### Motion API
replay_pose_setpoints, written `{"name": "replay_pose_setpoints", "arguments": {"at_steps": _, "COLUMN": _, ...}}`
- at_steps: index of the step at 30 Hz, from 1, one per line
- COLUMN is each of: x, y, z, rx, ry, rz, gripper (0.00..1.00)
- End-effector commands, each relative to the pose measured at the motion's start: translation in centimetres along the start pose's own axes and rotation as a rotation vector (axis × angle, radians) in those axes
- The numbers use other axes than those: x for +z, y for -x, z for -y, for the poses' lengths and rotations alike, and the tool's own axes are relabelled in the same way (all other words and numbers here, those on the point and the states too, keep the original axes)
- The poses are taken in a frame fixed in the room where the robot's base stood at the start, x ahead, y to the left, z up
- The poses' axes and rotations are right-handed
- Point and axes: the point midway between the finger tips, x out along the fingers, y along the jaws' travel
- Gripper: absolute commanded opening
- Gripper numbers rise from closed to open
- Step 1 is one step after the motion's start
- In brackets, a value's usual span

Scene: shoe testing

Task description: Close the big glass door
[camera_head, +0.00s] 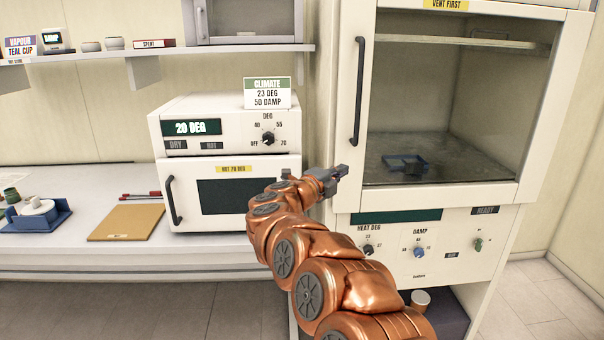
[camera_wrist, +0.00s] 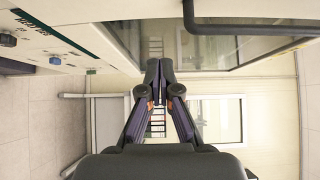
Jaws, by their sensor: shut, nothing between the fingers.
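The big glass door (camera_head: 352,150) has a white frame, a large pane and a long dark vertical handle (camera_head: 359,90) on its left side. It covers the front of the tall cabinet and looks flush or nearly so; I cannot tell whether a narrow gap remains. In the wrist view the dark handle (camera_wrist: 250,28) runs along the upper right. My gripper (camera_head: 342,171) is at the door's lower left, below the handle. In the wrist view my gripper (camera_wrist: 160,68) has its fingertips together with nothing between them. I cannot tell whether it touches the door frame.
A control panel (camera_head: 440,265) with knobs sits below the door. A blue tray (camera_head: 405,163) lies inside, behind the glass. A small white oven (camera_head: 225,150) stands on the counter to the left, with a clipboard (camera_head: 126,222) beside it. Open floor (camera_head: 540,300) lies at the right.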

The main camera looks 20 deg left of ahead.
Motion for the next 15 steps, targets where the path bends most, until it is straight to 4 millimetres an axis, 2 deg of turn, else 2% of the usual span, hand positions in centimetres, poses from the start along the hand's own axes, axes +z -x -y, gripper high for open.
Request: {"name": "replay_pose_setpoints", "arguments": {"at_steps": 15, "x": 3.0, "y": 1.3, "z": 0.0, "rx": -0.003, "ry": -0.001, "rz": -0.006, "gripper": 0.00}}
